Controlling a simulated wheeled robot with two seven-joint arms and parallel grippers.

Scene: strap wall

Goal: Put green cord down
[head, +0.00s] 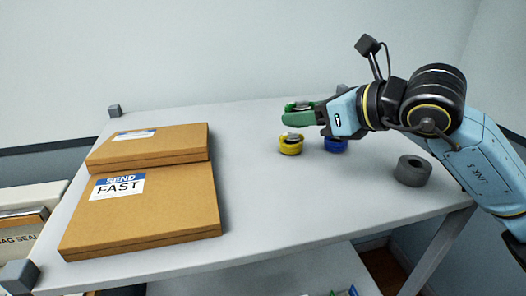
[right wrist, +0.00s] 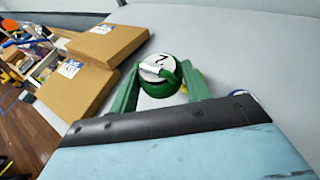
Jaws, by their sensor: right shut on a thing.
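The green cord (right wrist: 157,85) is a small round roll with a pale top marked with a figure and a metal buckle. My right gripper (right wrist: 155,88) has green fingers, one on each side of the roll, and is shut on it. In the head view the right gripper (head: 299,116) reaches in from the right, with the cord mostly hidden by the green fingers. It looks to be held above the table (head: 250,190), close over a yellow cord roll (head: 291,146). My left gripper is not in view.
A blue cord roll (head: 335,146) lies just right of the yellow one, partly under my right gripper. A dark grey ring (head: 413,171) lies near the right edge. Two cardboard boxes (head: 150,215) fill the table's left side. The middle front is clear.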

